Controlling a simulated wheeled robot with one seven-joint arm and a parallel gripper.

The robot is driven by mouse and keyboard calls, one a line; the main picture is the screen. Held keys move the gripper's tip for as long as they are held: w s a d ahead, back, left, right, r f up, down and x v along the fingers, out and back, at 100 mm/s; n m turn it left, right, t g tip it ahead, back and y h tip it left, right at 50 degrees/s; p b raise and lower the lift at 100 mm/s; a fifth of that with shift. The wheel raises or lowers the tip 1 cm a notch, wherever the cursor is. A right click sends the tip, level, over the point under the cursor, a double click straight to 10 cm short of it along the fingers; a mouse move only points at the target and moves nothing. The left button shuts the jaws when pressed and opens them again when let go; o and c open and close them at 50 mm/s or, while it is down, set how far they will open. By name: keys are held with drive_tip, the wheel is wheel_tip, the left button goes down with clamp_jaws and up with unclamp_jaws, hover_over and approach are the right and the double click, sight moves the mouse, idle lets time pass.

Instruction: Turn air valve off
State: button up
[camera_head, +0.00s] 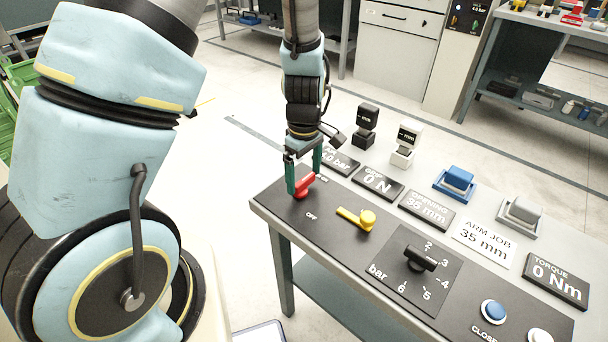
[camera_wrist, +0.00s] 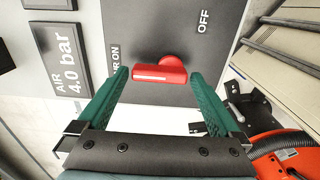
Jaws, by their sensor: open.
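The red air valve handle (camera_head: 304,185) sits at the far left corner of the black panel. In the wrist view the red handle (camera_wrist: 158,74) lies crosswise, its free end pointing left to the "AIR ON" label (camera_wrist: 115,58). The "OFF" label (camera_wrist: 203,21) is above and to the right of it. My gripper (camera_head: 304,180) is open, with its green fingers at either side of the handle. In the wrist view my gripper (camera_wrist: 160,78) has a fingertip near each end of the handle; I cannot tell whether they touch it.
The air display (camera_wrist: 62,60) reads 4.0 bar. A yellow lever (camera_head: 357,218) and a black bar dial (camera_head: 420,258) stand on the same panel. Black (camera_head: 366,124) and white (camera_head: 403,146) blocks stand behind the displays. Open floor lies left of the bench.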

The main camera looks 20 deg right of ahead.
drive_tip(key=shift+f, duration=0.35)
drive_tip(key=shift+c, duration=0.4)
drive_tip(key=c, duration=1)
